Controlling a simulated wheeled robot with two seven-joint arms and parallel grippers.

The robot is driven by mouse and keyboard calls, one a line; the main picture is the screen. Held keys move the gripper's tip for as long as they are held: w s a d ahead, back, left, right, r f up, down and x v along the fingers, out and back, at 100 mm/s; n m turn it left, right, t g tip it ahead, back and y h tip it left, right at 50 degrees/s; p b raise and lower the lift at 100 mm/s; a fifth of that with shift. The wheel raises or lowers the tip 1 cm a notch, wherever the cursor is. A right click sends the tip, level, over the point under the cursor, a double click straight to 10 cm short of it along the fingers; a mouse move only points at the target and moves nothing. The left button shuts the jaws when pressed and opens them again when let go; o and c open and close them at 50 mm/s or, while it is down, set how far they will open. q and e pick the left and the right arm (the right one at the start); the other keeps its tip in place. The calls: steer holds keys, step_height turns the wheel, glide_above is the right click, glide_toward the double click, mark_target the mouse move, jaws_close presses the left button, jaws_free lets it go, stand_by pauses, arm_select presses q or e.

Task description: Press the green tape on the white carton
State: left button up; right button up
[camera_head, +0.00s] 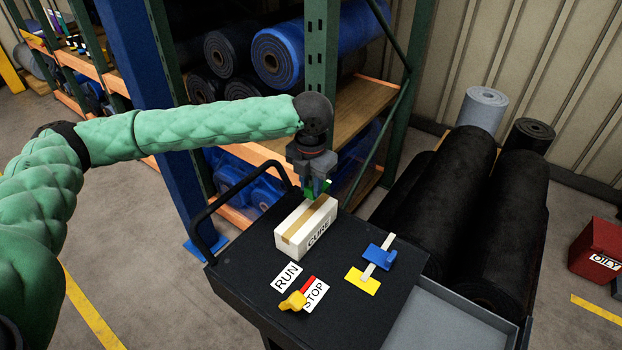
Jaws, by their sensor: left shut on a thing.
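The white carton (306,230) stands on the black cart top, with a tan strip running along its upper face and black lettering on its side. My left gripper (316,190) points down at the carton's far end. It is shut on the green tape (325,187), of which only a small bit shows between and beside the fingers. The fingertips are at or just above the carton's far top edge; I cannot tell whether the tape touches it. My right gripper is not in view.
The black cart (250,265) also bears a yellow-and-red lever (293,299) between RUN and STOP labels, and a blue slider (379,256) by a yellow plate (362,281). A rack post (319,80) stands behind. Black rolls (455,190) lie at right.

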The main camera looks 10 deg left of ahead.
mark_target(311, 197)
arm_select(q)
steer(key=shift+w+f, duration=0.2)
steer(key=shift+f, duration=0.75)
steer(key=shift+s+f+b, duration=0.15)
steer(key=shift+f+b, duration=0.15)
steer(key=shift+f, duration=1.1)
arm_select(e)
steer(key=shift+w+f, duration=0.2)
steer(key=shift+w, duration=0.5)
arm_select(q)
steer(key=shift+f, duration=0.35)
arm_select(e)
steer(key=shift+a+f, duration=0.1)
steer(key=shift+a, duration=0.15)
arm_select(q)
steer(key=shift+f, duration=0.2)
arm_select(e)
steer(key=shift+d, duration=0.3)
arm_select(q)
steer(key=shift+f, duration=0.1)
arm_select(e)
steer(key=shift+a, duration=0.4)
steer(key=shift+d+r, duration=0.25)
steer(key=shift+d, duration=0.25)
